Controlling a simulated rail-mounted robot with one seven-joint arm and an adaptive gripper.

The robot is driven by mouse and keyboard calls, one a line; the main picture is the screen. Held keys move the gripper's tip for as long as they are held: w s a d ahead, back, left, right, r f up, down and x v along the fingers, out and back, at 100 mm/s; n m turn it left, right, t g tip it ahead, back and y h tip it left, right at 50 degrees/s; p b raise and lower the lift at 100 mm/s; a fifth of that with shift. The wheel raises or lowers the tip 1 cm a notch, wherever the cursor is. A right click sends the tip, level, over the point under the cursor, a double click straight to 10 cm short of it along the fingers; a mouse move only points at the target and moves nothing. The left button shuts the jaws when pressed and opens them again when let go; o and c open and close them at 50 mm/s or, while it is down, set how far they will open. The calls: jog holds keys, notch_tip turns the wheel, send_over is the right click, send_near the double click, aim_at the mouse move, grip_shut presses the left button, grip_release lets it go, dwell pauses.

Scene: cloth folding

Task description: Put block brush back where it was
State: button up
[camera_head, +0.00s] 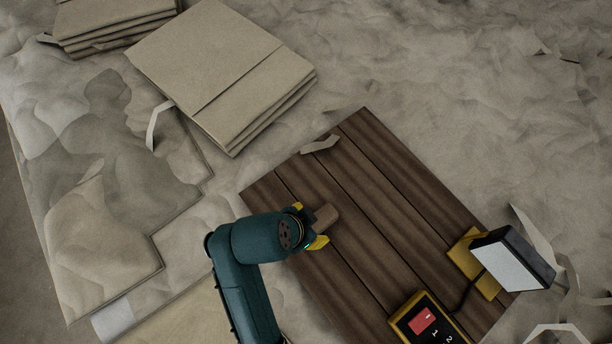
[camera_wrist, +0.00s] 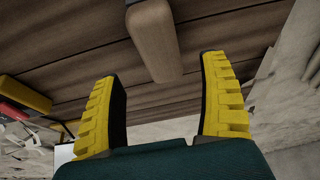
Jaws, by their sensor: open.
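The block brush (camera_head: 327,215) shows as a small brown wooden block over the left part of the dark plank board. Only its wooden body is visible; I cannot see bristles. In the wrist view the brush (camera_wrist: 155,42) is a rounded wooden bar, with its near end between the tips of my yellow fingers. My gripper (camera_head: 310,224) is open at the brush's left end, one finger on each side. In the wrist view my gripper (camera_wrist: 161,68) shows a gap between both fingers and the brush. I cannot tell whether the brush rests on the board.
The plank board (camera_head: 375,200) lies on rumpled grey cloth (camera_head: 440,90). On its right stand a yellow control box (camera_head: 428,322) with a red switch and a tilted white-faced device (camera_head: 512,262). Folded cloth stacks (camera_head: 220,75) lie at upper left. Paper-like scraps (camera_head: 320,144) are scattered about.

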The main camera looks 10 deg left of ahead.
jog(key=shift+v, duration=1.5)
jog(key=w+d+r+n+t+y, duration=0.2)
jog(key=w+r+t, duration=0.4)
jog(key=r, duration=0.4)
jog(key=w+d+r+n+t+y, duration=0.15)
jog(key=w+r+t, duration=0.25)
jog(key=w+r, duration=0.45)
jog(key=s+d+r+n+t, duration=0.2)
jog(key=d+r+t, duration=0.1)
jog(key=r, duration=0.9)
jog(key=s+d+r+n+t, duration=0.2)
jog(key=r+t, duration=0.3)
jog(key=r, duration=0.6)
jog(key=shift+s+d+r+n+t+h, duration=0.35)
jog(key=shift+s+t, duration=0.05)
jog(key=shift+s, duration=0.25)
